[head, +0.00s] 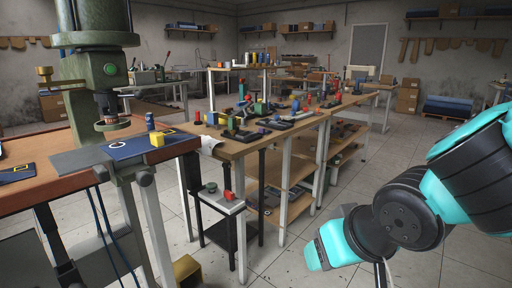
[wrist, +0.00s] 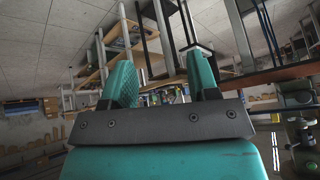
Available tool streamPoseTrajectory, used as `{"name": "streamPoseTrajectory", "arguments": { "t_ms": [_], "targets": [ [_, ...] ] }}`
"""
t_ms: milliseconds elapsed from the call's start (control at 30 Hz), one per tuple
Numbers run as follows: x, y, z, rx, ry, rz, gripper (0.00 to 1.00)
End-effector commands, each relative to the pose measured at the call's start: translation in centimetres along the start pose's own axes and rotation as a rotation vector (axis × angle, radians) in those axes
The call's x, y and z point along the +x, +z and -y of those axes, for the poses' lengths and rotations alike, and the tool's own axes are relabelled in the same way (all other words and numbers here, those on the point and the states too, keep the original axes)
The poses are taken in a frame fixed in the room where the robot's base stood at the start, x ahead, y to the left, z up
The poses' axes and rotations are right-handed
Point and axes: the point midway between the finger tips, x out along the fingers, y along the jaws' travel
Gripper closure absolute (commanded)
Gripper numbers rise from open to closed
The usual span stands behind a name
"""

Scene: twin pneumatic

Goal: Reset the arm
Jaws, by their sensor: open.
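My gripper (wrist: 160,76) shows in the wrist view with its two teal fingers spread apart. It is open, and nothing is held between the fingers. My teal and black arm (head: 410,215) is at the lower right of the head view, folded over the open floor and apart from the tables. I cannot clearly make out the fingers in the head view. The wrist view is tilted upside down, with the floor at the top and the tables beyond the fingers.
A long workbench (head: 235,148) with several small parts runs through the middle. A small side stand (head: 222,203) is in front. Tiled floor (head: 395,150) is free right of the workbench.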

Motion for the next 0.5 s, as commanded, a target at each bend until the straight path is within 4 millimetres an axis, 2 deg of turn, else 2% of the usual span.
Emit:
{"name": "streamPoseTrajectory", "arguments": {
  "t_ms": [100, 367, 400, 500],
  "targets": [
    [-3.0, 3.0, -0.3, -0.035, -0.097, 0.178, 0.46],
    [-10.3, 8.2, 0.5, -0.256, -0.323, 0.425, 0.46],
    [-11.7, 6.9, 0.8, -0.253, -0.32, 0.424, 0.46],
    [-13.7, 5.5, 1.1, -0.253, -0.319, 0.425, 0.46]
  ]
}}
